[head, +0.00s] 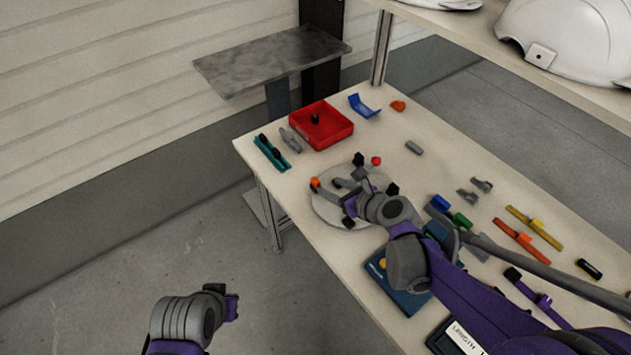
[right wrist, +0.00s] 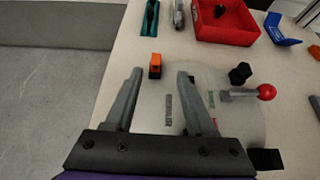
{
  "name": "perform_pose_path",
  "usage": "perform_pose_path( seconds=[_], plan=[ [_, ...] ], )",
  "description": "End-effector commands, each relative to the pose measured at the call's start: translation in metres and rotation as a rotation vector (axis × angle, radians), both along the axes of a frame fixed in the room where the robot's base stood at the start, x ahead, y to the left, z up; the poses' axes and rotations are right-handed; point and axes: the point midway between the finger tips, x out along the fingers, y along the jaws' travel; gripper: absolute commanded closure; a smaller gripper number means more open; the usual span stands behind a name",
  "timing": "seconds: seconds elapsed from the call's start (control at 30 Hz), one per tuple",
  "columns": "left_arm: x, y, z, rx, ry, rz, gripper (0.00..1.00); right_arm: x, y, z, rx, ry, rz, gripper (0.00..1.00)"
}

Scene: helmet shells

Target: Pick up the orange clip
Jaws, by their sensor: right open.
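A small orange and black clip (right wrist: 155,67) sits at the edge of a round pale plate in the right wrist view. In the head view, the orange clip (head: 315,182) shows at the plate's left edge. My right gripper (right wrist: 159,74) is open and empty. Its two grey fingers point toward the clip, which appears just past and between the tips; I see no contact. In the head view, my right gripper (head: 328,186) is over the left part of the plate. My left gripper (head: 232,303) is low, off the table, with its jaws unclear.
The round plate (head: 325,212) carries black blocks and a red-knobbed lever (right wrist: 267,92). A red tray (head: 340,137), a teal holder (head: 271,154) and a blue bracket (head: 363,106) lie behind. Rulers with sliders (head: 521,240) lie at right. White helmet shells (head: 570,40) sit on a shelf.

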Motion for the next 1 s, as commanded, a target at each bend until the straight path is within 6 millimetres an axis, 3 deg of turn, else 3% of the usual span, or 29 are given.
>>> perform_pose_path(
  seconds=[0.43, 0.77, 1.0],
  plan=[
    [0.0, 0.0, -0.002, 0.0, 0.0, 0.0, 1.0, 0.032, 0.034, -0.024, -0.001, -0.001, 0.002, 0.45],
    [0.0, 0.0, -0.002, 0.0, 0.0, 0.0, 1.0, 0.038, 0.037, -0.028, -0.002, -0.001, 0.0, 0.45],
    [0.0, 0.0, -0.002, 0.0, 0.0, 0.0, 1.0, 0.038, 0.037, -0.027, -0.002, 0.0, 0.001, 0.88]
  ],
)
